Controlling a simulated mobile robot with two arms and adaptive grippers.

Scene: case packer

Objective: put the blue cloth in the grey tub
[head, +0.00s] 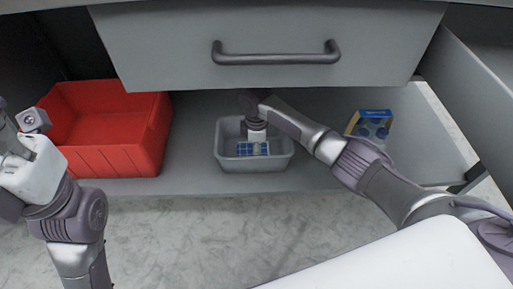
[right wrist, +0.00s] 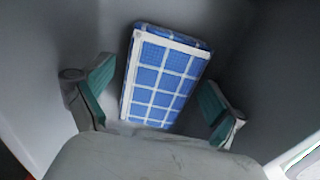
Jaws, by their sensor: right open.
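The blue cloth (head: 253,149) is a folded blue-and-white checked piece lying inside the grey tub (head: 226,163). My right gripper (head: 257,136) reaches down into the tub over the cloth. In the right wrist view the right gripper (right wrist: 158,82) is open, with one green-padded finger on each side of the cloth (right wrist: 166,80). Its fingers look apart from the cloth, and the cloth's near end is hidden behind the gripper body. My left gripper (head: 22,125) is at the left edge, away from the tub. Its fingers are partly out of frame.
A red bin (head: 113,163) stands left of the tub on the grey shelf (head: 192,178). A blue-and-yellow box (head: 376,117) stands to the right, beyond my right arm. A grey drawer front with a dark handle (head: 276,58) hangs above the tub.

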